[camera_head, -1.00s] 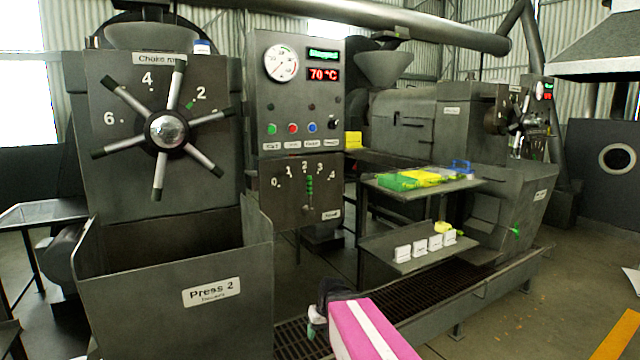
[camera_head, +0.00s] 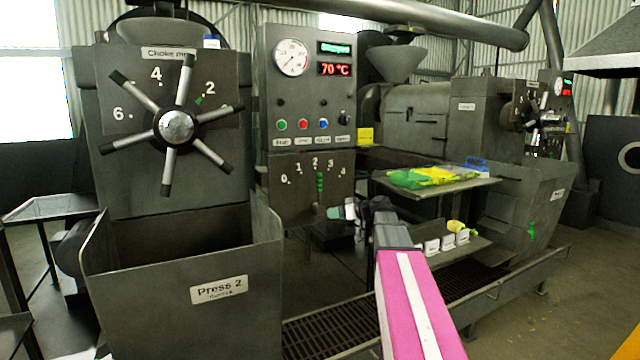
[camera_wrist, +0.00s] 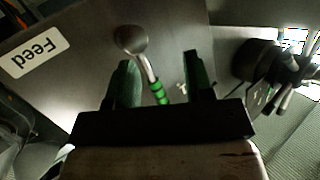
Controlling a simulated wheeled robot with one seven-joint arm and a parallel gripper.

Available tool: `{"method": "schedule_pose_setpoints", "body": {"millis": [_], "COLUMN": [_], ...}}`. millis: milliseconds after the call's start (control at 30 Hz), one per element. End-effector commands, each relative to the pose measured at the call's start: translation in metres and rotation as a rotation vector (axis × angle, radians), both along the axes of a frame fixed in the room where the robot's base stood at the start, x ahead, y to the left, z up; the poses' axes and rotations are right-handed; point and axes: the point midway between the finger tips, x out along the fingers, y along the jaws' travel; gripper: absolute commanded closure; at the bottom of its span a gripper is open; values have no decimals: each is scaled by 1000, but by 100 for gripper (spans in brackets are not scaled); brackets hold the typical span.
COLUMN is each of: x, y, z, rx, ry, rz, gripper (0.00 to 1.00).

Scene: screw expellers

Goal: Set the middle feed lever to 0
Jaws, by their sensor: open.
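The feed lever (camera_head: 320,183), with green rings, stands nearly upright on the Press 2 panel (camera_head: 290,200) and points near the 2 of its 0 to 4 scale. My gripper (camera_head: 344,210) is at the lower right of this panel, below the scale. In the wrist view my gripper (camera_wrist: 161,62) is open, and the lever (camera_wrist: 154,82) shows between its two fingers, nearer the left one. I cannot tell whether it touches. The lever's lower end and the Feed label (camera_wrist: 34,54) show upside down there. The label is hidden in the head view.
A spoked choke wheel (camera_head: 176,127) and an open bin (camera_head: 190,290) are left of the panel. Gauge and buttons are above it. A shelf (camera_head: 440,185) with green and yellow cloths and a lower shelf with white blocks stand to the right, close to my arm.

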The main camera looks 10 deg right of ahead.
Motion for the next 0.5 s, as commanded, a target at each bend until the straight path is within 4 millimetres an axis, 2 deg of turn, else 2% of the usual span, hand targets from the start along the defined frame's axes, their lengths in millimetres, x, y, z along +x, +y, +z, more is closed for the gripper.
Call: {"method": "schedule_pose_setpoints", "body": {"millis": [33, 100, 200, 367, 500], "x": [12, 19, 23, 27, 37], "y": [-13, -23, -34, -36, -23], "z": [27, 56, 83, 97, 97], "rx": [20, 44, 64, 75, 76], "ry": [-78, -173, -262, -310, -309], "rz": [0, 1, -1, -3, -1], "gripper": [52, 52, 52, 52, 52]}}
